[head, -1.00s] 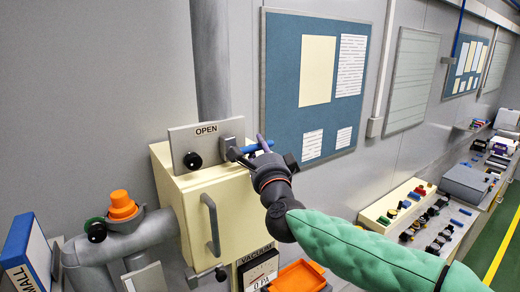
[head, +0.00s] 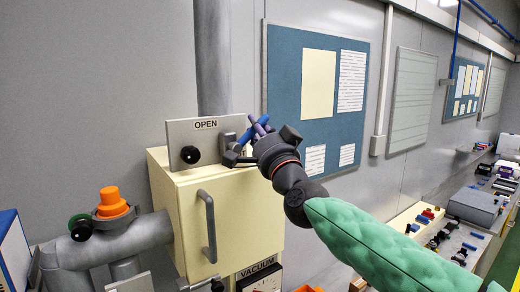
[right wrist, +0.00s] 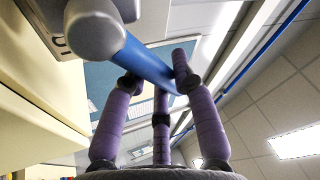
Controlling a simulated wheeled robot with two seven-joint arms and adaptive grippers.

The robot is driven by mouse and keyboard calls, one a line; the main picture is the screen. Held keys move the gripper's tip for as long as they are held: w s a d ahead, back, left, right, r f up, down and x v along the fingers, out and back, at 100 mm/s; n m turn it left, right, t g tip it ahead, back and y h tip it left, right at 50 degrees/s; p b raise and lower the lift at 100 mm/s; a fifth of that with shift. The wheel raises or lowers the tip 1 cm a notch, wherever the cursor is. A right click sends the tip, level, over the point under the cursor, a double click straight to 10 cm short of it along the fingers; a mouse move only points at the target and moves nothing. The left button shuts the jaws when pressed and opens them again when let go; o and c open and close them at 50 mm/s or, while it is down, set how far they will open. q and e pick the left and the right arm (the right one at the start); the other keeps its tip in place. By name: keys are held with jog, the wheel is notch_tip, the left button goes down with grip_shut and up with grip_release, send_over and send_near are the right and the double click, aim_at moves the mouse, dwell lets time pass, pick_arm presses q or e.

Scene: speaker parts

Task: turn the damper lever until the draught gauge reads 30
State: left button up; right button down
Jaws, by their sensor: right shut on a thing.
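The damper lever has a blue handle (head: 251,132) on a grey pivot beside the grey plate marked OPEN (head: 205,124), above the cream box. The handle points up and to the right. My right gripper (head: 259,128) is shut on the handle. In the right wrist view, its purple fingers (right wrist: 155,90) close around the blue rod (right wrist: 148,66). The gauge marked VACUUM (head: 258,279) is at the bottom edge, partly cut off, and its reading cannot be made out. My left gripper is not in view.
The cream box (head: 240,217) has a grey door handle (head: 208,225). An orange cap (head: 112,201) sits on grey pipework at left. A blue notice board (head: 290,60) hangs behind my right gripper. A bench with small parts runs along the right.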

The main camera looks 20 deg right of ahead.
jog(key=shift+a+r+n+y+b, duration=0.15)
jog(key=shift+n+y+b, duration=0.15)
jog(key=shift+n+b, duration=0.2)
jog(key=shift+a+r+n+y+b, duration=0.15)
jog(key=shift+n+y+b, duration=0.2)
jog(key=shift+n, duration=0.25)
jog(key=c, duration=1)
grip_release()
jog(key=shift+o, duration=0.2)
jog(key=shift+s, duration=0.15)
jog(key=v, duration=1.1)
jog(key=shift+s+f, duration=0.25)
jog(key=shift+s, duration=0.05)
